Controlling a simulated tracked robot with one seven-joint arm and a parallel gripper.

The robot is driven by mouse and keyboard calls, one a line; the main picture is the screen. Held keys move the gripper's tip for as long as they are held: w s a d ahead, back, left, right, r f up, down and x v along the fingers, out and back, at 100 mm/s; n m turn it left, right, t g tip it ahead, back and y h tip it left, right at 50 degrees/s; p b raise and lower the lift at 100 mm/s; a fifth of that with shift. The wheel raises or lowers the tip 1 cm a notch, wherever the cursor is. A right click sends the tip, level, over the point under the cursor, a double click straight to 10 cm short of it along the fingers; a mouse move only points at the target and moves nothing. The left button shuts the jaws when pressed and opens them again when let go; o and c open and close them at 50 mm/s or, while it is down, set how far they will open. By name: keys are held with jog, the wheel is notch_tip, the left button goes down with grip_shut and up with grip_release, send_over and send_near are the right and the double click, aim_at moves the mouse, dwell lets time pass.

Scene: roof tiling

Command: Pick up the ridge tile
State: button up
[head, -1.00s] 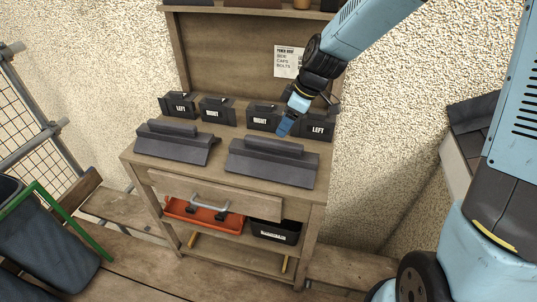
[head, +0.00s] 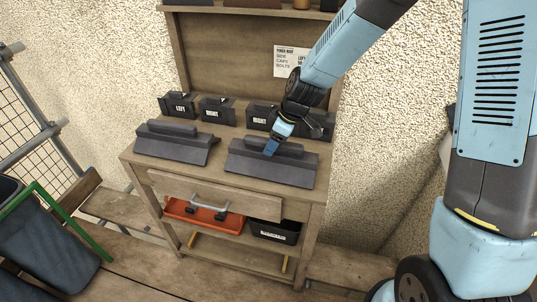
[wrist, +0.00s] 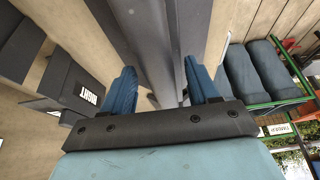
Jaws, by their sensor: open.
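Two dark grey ridge tiles lie on the wooden bench top: one on the left (head: 176,145) and one on the right (head: 262,172). Each has a raised bar along its top. My gripper (head: 269,150) is at the raised bar of the right tile, pointing down. In the wrist view, my open blue fingers (wrist: 162,80) stand on either side of this grey bar (wrist: 156,45), with gaps visible. The fingertips hide part of the bar in the head view.
Several black boxes, labelled LEFT or RIGHT, stand behind the tiles, including one left box (head: 178,105). The bench (head: 215,188) has a lower shelf with an orange tray (head: 204,216) and a black bin (head: 275,232). A green-framed rack (head: 75,222) stands at left.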

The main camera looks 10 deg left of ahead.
jog(key=shift+c, duration=0.2)
grip_shut()
dwell(0.3)
jog(key=shift+r, duration=0.1)
dwell(0.7)
